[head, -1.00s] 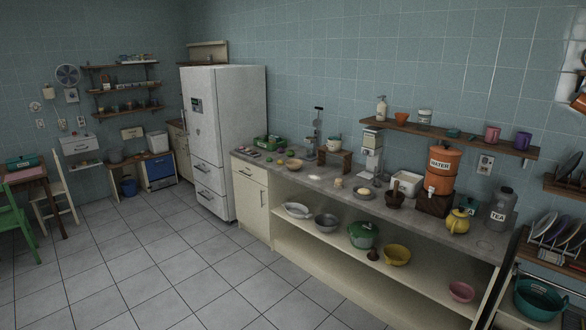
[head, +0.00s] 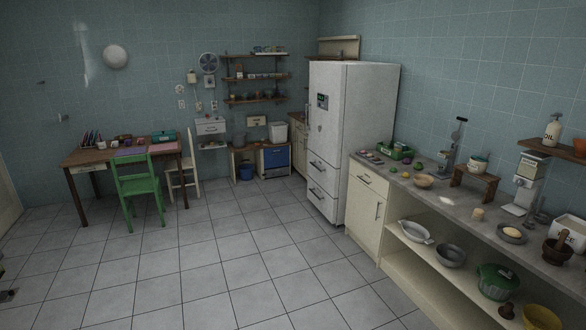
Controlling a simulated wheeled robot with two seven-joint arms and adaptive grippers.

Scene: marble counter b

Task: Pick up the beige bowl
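A beige bowl (head: 424,181) stands upright on the marble counter (head: 455,206), near its front edge, in the right part of the head view. It looks small and round, and I cannot tell whether anything is in it. Small green items (head: 419,166) lie behind it to the left. A small wooden stand (head: 476,180) with a white pot is to its right.
The tiled floor (head: 240,245) in front of the counter is clear. A white fridge (head: 355,125) stands left of the counter. A green chair (head: 137,187) and a wooden table (head: 75,158) are at the left. The shelf below the counter holds a grey bowl (head: 451,256) and a green pot (head: 497,281).

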